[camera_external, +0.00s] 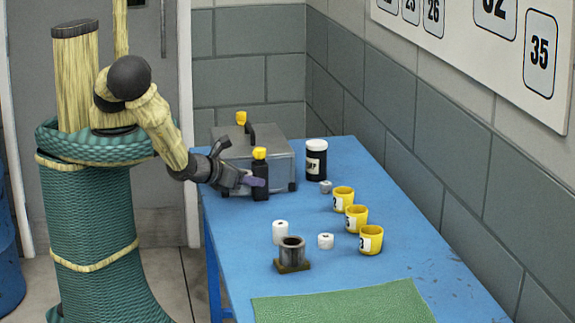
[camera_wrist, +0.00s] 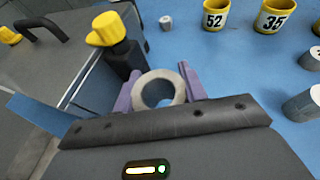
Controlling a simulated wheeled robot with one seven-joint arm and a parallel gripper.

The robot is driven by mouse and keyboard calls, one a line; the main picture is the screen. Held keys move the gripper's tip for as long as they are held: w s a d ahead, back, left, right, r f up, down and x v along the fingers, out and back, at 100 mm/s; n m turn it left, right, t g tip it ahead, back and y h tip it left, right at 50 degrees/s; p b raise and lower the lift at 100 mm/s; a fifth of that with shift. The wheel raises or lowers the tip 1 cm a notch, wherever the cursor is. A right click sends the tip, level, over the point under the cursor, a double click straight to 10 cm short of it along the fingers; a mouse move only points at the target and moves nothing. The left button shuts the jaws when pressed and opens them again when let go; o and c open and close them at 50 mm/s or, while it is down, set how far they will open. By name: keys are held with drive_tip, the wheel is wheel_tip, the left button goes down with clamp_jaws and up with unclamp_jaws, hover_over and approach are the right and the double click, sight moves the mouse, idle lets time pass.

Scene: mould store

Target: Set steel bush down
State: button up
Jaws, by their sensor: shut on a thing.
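The steel bush (camera_wrist: 160,74) is a light grey ring with an open hole, held between the purple fingers of my gripper (camera_wrist: 157,88) in the wrist view. The bush cannot be made out there. Whether the bush touches the table is unclear.
A grey metal case (camera_external: 225,150) stands behind my gripper. A green mat (camera_external: 345,305) lies in front.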

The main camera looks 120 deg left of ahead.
sight(249, 211)
drive_tip(key=shift+f, duration=1.1)
drive_tip(key=shift+f, duration=1.85)
drive_tip(key=shift+f, duration=0.2)
drive_tip(key=o, duration=1.2)
drive_tip(key=shift+r, duration=0.2)
drive_tip(key=v, duration=1.2)
drive_tip(key=shift+s, duration=0.1)
